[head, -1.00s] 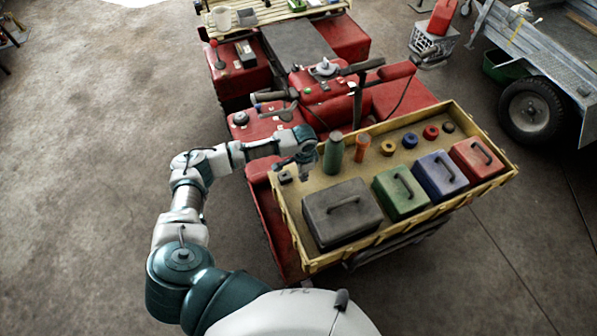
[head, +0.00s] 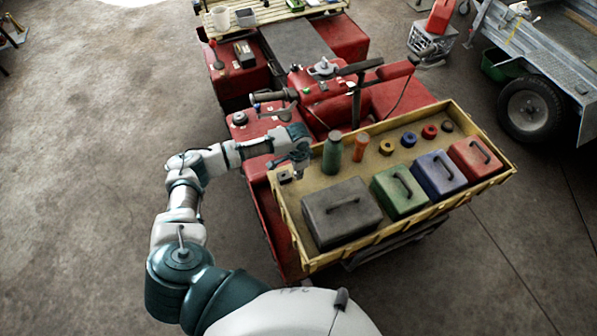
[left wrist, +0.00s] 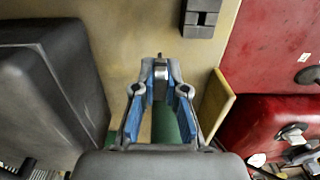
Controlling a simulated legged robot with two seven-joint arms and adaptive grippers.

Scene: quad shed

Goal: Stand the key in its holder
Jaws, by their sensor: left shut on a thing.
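My left gripper (head: 287,166) is over the near-left end of the yellow tray. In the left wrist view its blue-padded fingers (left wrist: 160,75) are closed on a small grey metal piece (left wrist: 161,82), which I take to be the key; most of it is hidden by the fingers. A small dark slotted block (left wrist: 200,18), likely the holder, sits on the tray floor ahead of the fingertips and apart from them. In the head view the block (head: 285,177) is just below the gripper. My right gripper is out of view.
The yellow tray (head: 287,222) holds a dark grey box (head: 338,212), a green bottle (head: 332,153), an orange bottle (head: 361,147), coloured rings and green, blue and red boxes. The grey box (left wrist: 45,85) stands close left of the gripper. The red quad (head: 262,130) lies beyond.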

